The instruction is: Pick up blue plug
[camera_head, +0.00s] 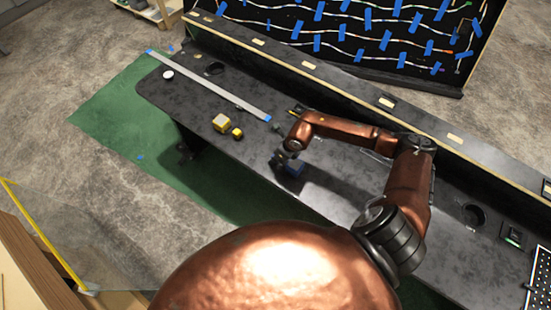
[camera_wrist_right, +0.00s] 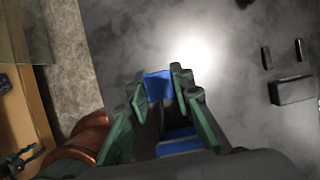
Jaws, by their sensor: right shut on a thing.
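The blue plug (camera_head: 294,169) is at my right gripper (camera_head: 284,159), over the dark console top in the middle of the head view. In the right wrist view, a blue face of the plug (camera_wrist_right: 158,86) shows between the green fingertips of my right gripper (camera_wrist_right: 158,92). Another blue part shows lower, nearer the palm. The fingers are shut on the plug and hide part of it. Whether it touches the surface is unclear. A dark forked shape at the lower left of the wrist view may be my left gripper (camera_wrist_right: 22,160); its jaws are unclear.
A raised ledge with a blue-taped wire board (camera_head: 375,40) runs behind. Dark blocks (camera_wrist_right: 292,91) lie right in the wrist view.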

